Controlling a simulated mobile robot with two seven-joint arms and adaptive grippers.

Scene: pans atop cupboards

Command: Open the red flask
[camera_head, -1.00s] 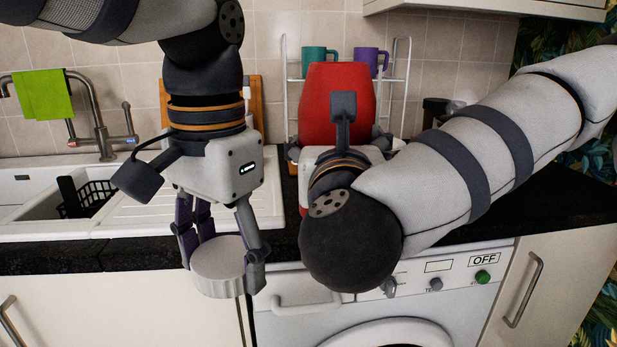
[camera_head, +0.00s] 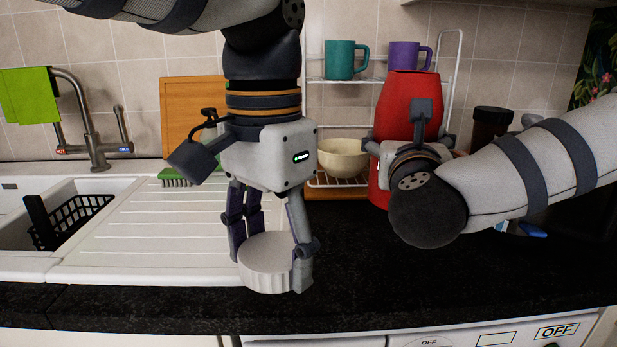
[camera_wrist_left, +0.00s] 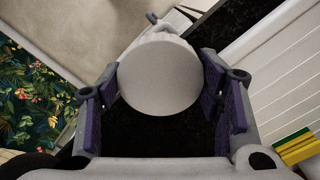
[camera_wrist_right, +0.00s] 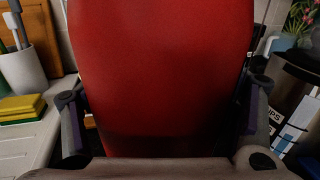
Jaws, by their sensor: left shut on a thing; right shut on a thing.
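The red flask (camera_head: 408,105) stands upright at the back of the black worktop, in front of the wire rack. Its top shows without a cap in the head view. My right gripper (camera_wrist_right: 160,120) is shut around the flask's body, which fills the right wrist view. In the head view my right arm hides the flask's lower part. My left gripper (camera_head: 272,255) points down and is shut on a round, whitish ridged cap (camera_head: 266,266). It holds the cap above the worktop, left of the flask and apart from it. The cap (camera_wrist_left: 159,78) also shows between the fingers in the left wrist view.
A sink with a white drainboard (camera_head: 130,240) lies left. A wire rack (camera_head: 455,65) holds a teal mug (camera_head: 340,62) and a purple mug (camera_head: 405,55), with a cream bowl (camera_head: 343,157) below. A dark jar (camera_head: 490,130) stands right. The black worktop front (camera_head: 350,290) is clear.

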